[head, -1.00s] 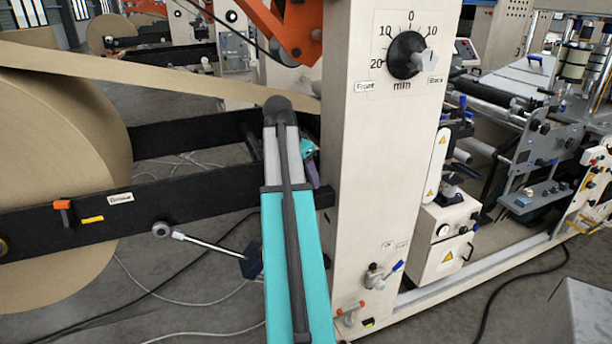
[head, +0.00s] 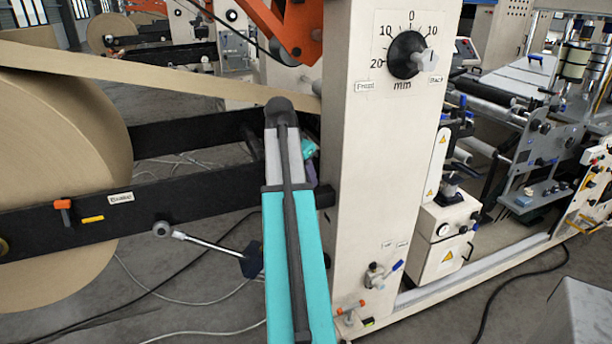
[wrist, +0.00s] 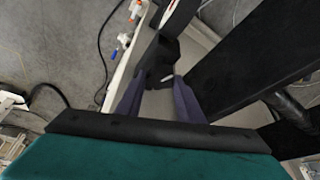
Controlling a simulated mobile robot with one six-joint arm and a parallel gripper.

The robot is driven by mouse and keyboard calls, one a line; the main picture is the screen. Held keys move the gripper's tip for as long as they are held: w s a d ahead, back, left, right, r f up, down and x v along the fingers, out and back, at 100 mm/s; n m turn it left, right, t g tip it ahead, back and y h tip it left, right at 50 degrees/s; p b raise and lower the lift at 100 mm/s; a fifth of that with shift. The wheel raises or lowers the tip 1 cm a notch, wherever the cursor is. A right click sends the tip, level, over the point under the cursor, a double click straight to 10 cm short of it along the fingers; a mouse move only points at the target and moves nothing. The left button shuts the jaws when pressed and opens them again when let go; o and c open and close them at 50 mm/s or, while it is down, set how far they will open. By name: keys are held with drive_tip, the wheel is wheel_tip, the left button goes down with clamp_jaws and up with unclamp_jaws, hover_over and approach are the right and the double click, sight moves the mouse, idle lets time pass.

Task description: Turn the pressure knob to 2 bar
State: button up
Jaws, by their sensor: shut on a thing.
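My gripper (wrist: 157,88) shows in the wrist view as two purple fingers, one on each side of a black knob-like part (wrist: 162,55) with a small white mark. The fingers are shut on this part. I take it to be the pressure knob, but no scale or bar reading shows on it. In the head view my gripper (head: 310,172) is mostly hidden behind my arm, close to the left side of the cream column (head: 362,220).
A large black dial (head: 405,55) marked in mm is on the column's front. A kraft roll (head: 60,170) and black beams (head: 190,133) lie left. A white box (head: 440,245) with a gauge stands right. Valves (head: 378,275) sit low on the column.

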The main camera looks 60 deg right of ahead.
drive_tip(key=shift+s, duration=0.15)
drive_tip(key=n+t+p, duration=0.1)
drive_tip(key=n, duration=0.1)
drive_tip(key=n+t+p, duration=0.1)
drive_tip(key=n, duration=0.1)
drive_tip(key=shift+s+n+p, duration=0.2)
drive_tip(key=shift+n+p, duration=0.15)
drive_tip(key=shift+n, duration=0.05)
drive_tip(key=shift+s+n+t+y+p, duration=0.15)
drive_tip(key=shift+n+t+p, duration=0.35)
drive_tip(key=shift+n, duration=0.75)
drive_tip(key=shift+w+n+t+y+p, duration=0.1)
drive_tip(key=shift+n+t+y+p, duration=0.35)
drive_tip(key=shift+n, duration=0.8)
drive_tip(key=shift+f, duration=0.1)
drive_tip(key=o, duration=1.1)
drive_tip(key=shift+b+v, duration=0.9)
drive_tip(key=shift+v, duration=6.05)
drive_tip(key=shift+a, duration=0.1)
